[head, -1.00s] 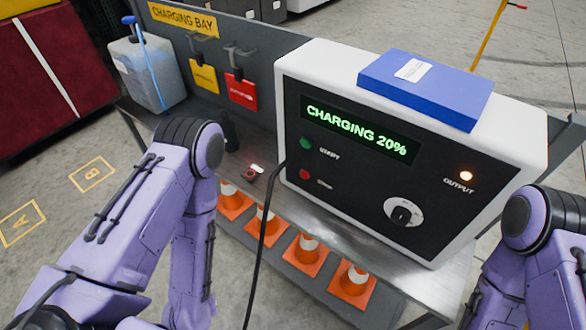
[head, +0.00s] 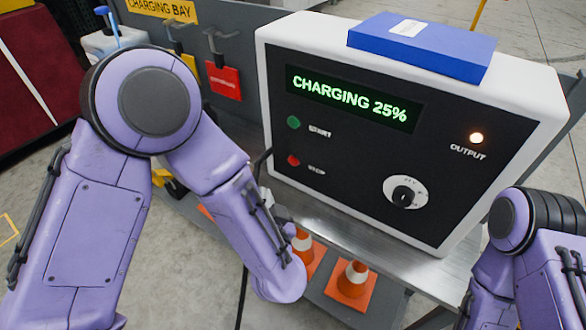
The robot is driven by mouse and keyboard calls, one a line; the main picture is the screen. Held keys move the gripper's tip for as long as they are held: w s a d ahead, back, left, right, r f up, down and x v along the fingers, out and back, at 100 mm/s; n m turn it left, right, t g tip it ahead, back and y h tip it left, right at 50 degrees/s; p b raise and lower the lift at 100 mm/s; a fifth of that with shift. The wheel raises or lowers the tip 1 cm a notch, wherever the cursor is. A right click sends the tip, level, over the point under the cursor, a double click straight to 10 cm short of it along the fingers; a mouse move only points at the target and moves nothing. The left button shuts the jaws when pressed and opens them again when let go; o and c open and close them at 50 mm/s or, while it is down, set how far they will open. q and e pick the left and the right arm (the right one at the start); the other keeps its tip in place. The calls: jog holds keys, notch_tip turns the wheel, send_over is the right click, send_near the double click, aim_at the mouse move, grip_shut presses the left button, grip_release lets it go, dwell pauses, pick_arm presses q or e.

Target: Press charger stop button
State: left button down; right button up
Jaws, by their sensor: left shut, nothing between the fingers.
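The charger (head: 450,200) is a white box with a black front panel. Its green-lit display (head: 350,98) reads CHARGING 25%. The red stop button (head: 293,160) is at the panel's lower left, below the green start button (head: 293,122). My left arm is bent in front of the bench, its wrist low and left of the charger. Only a small grey part of my left gripper (head: 277,210) shows beside the forearm, below the red button and apart from it. The fingertips are mostly hidden; the gripper is shut and empty. My right gripper is out of view.
A blue box (head: 422,47) lies on top of the charger. A dial (head: 405,193) and a lit output lamp (head: 476,138) are on its front. Orange cones (head: 352,280) stand on the lower shelf. A black cable runs near the charger's left side.

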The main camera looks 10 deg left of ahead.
aim_at(293, 161)
pick_arm(q)
jog(key=shift+w, duration=0.1)
jog(key=w+d+b, duration=0.1)
jog(key=w+d, duration=0.2)
jog(key=w, duration=0.5)
jog(key=shift+b, duration=0.4)
dwell(1.8)
jog(key=shift+w+d+p, duration=0.1)
jog(key=shift+w+p, duration=0.2)
jog(key=shift+w, duration=0.15)
